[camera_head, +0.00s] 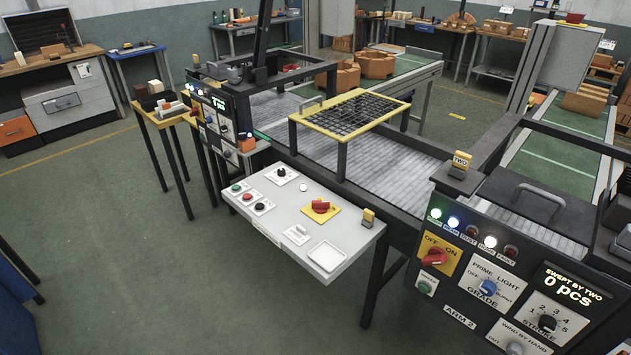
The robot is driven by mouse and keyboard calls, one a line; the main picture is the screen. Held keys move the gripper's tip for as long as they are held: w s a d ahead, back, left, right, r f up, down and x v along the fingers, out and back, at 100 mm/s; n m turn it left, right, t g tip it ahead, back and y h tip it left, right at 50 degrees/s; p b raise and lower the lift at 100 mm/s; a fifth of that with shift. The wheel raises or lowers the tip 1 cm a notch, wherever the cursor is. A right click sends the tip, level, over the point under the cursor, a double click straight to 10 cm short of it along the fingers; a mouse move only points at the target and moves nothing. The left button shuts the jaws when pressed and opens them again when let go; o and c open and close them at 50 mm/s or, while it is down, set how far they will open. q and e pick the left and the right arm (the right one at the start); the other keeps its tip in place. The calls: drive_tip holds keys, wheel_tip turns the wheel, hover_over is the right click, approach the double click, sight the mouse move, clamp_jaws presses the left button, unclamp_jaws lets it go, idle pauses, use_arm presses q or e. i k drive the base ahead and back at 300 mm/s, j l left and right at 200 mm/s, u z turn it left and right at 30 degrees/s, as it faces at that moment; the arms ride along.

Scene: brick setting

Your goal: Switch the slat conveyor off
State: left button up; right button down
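The slat conveyor (392,172) is a grey slatted belt running between two dark machine housings. A grey control desk (285,232) stands at its near side. On the desk is a red rotary switch (320,206) on a yellow plate; its label and setting are too small to read. Another red rotary knob (434,257) sits on a yellow OFF/ON plate on the right machine's panel; its setting is unclear. I cannot tell whether the belt is moving. Neither of my grippers is in view.
The desk also holds green, red and black buttons (247,197), a black knob (282,172), a toggle (297,232) and a white tray (327,256). A yellow-framed grid (352,113) stands over the belt. Lamps (453,222) glow on the right panel. The floor at left (110,260) is clear.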

sight(321, 206)
drive_tip(key=i, duration=1.15)
drive_tip(key=j+u, duration=0.05)
drive_tip(key=j, duration=0.05)
